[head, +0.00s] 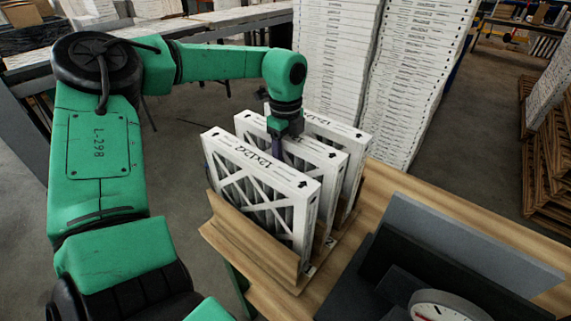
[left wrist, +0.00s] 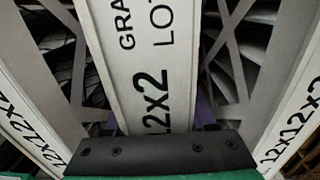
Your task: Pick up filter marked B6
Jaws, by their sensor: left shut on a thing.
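Three white-framed filters stand upright side by side in a wooden rack (head: 248,250): a near filter (head: 262,168), a middle filter (head: 315,152) and a far filter (head: 335,128). My left gripper (head: 278,146) comes down from above and is shut on the top edge of the middle filter. In the left wrist view that filter's printed edge (left wrist: 150,50) runs between the fingers (left wrist: 160,118), with the neighbouring filters on both sides. "12x12x2" shows on the near filter; I cannot read a B6 mark on any. My right gripper is out of view.
The rack stands on a wooden table (head: 405,190). Dark panels (head: 440,250) and a round gauge (head: 445,308) lie at the lower right. Tall stacks of white boxes (head: 415,80) rise behind. The neighbouring filters stand close to the held one.

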